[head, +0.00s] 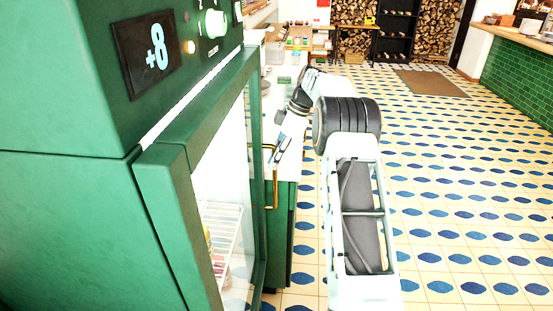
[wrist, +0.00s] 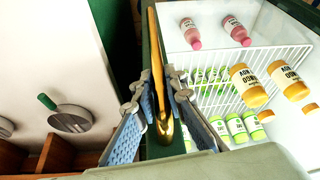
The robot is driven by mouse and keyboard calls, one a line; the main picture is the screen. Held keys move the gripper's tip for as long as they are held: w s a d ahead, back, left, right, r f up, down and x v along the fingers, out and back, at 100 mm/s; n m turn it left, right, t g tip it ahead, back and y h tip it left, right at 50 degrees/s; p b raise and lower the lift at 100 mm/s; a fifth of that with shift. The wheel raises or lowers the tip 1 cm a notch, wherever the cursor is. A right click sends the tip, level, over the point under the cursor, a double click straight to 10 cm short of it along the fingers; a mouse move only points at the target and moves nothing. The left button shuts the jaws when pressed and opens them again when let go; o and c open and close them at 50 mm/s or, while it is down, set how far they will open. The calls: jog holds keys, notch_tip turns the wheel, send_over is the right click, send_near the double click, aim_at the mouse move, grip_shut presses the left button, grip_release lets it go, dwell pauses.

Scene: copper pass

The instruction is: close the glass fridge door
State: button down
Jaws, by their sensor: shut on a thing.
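A brass handle (head: 274,190) stands on the door's far side edge. My gripper (head: 278,150) reaches it from beyond. In the wrist view, my gripper's blue-padded fingers (wrist: 157,95) are shut on the brass handle (wrist: 157,75), one on each side.
Bottles stand on white wire shelves (wrist: 215,75) inside the fridge. A counter (head: 282,75) with small items lies behind the door; a pan with a green handle (wrist: 68,118) shows at left in the wrist view. The tiled floor (head: 450,180) on the right is clear.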

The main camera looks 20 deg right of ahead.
jog(key=shift+w+a+r, duration=0.15)
jog(key=shift+w+a, duration=0.05)
jog(key=shift+a, duration=0.2)
jog(key=c, duration=2)
grip_release()
jog(key=shift+a, duration=0.15)
jog(key=shift+o, duration=0.2)
jog(key=shift+d, duration=0.2)
jog(key=v, duration=1.1)
jog(key=shift+r, duration=0.3)
jog(key=shift+s+d, duration=0.1)
jog(key=shift+d, duration=0.05)
